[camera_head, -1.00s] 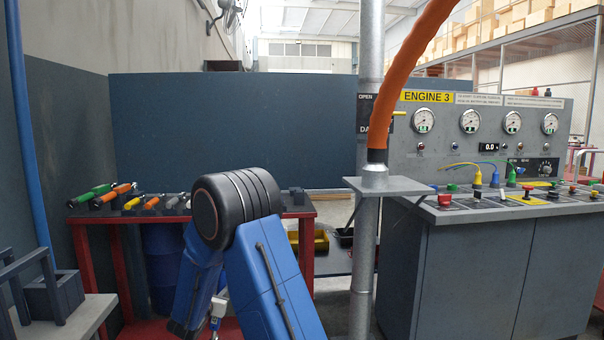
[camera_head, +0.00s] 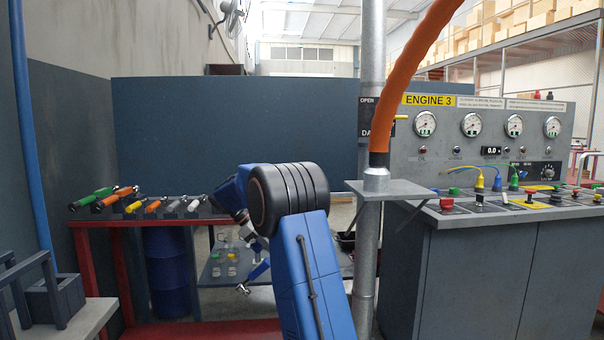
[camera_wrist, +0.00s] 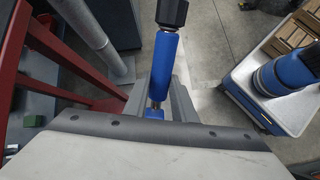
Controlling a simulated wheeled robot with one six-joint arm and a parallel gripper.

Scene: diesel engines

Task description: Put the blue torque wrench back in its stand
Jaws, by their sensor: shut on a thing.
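In the wrist view my gripper (camera_wrist: 158,98) is shut on the blue torque wrench (camera_wrist: 166,62), whose blue grip and dark end stick out beyond the fingers. In the head view a blue piece with a silver tip (camera_head: 243,289) shows below my wrist and looks like part of the wrench, hanging tilted in front of the red bench (camera_head: 100,222). My fingers are too small to make out there. A grey open box with a frame (camera_head: 60,300) stands on a ledge at lower left; I cannot tell whether it is the wrench's stand.
Several tools with green, orange, yellow and pale handles (camera_head: 130,204) lie in a row on the red bench. A blue drum (camera_head: 167,268) stands under it. A metal post (camera_head: 363,270) and the grey engine console (camera_head: 470,275) are at right.

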